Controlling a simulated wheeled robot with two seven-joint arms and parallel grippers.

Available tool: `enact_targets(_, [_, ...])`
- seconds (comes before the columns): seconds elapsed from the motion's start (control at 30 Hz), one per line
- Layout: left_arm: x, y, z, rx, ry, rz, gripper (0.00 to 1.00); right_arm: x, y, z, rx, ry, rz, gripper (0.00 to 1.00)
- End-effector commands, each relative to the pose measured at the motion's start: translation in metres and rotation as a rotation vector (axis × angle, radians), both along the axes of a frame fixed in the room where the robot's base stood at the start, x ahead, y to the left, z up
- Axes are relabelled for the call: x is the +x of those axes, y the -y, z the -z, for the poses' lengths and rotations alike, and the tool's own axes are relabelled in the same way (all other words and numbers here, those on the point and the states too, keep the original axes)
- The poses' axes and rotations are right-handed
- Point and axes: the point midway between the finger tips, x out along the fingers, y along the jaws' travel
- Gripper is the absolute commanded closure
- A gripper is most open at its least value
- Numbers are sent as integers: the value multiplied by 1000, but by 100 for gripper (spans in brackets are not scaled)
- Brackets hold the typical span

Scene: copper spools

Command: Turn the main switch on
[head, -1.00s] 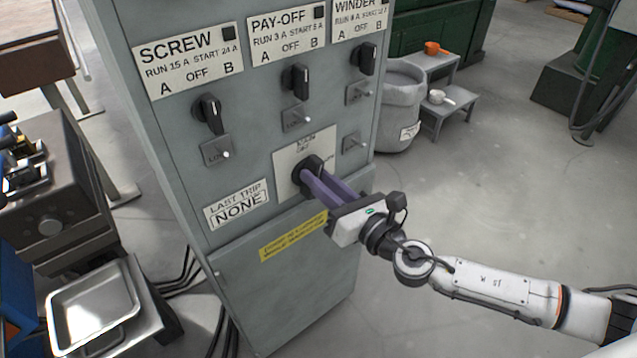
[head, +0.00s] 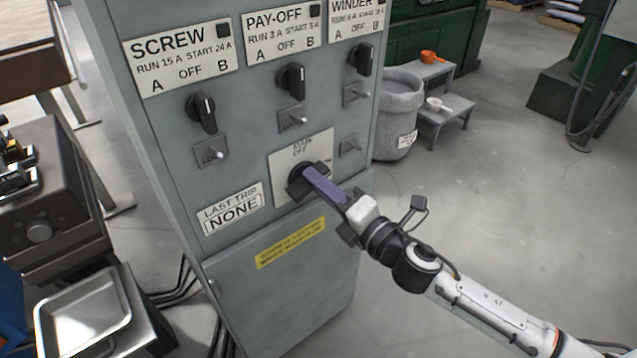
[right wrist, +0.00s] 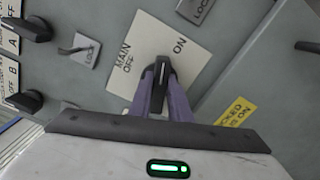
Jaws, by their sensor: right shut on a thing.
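The main switch (head: 302,180) is a black rotary knob on a pale plate (head: 284,158) on the grey cabinet. The plate reads MAIN OFF above the knob and ON to its right. My right gripper (head: 314,178) is shut on the knob, its purple fingers on either side of it. In the right wrist view the knob (right wrist: 161,72) sits between the fingertips. Its white line points up in that picture, between the words OFF and ON. My left gripper is not in view.
Screw (head: 201,112), pay-off (head: 292,80) and winder (head: 361,58) knobs sit above, each with a lock tab. A yellow label (head: 290,243) is below. A bin (head: 398,115) and step stand (head: 440,115) stand right of the cabinet. A metal tray (head: 85,318) is at lower left.

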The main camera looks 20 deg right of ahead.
Motion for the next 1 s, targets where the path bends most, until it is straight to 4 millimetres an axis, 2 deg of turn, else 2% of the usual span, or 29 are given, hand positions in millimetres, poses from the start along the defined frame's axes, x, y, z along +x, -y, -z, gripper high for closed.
enact_targets(0.4, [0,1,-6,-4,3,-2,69,0,1,2,268,-97,2,100])
enact_targets(1.0, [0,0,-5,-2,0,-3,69,1,1,3,355,-129,2,100])
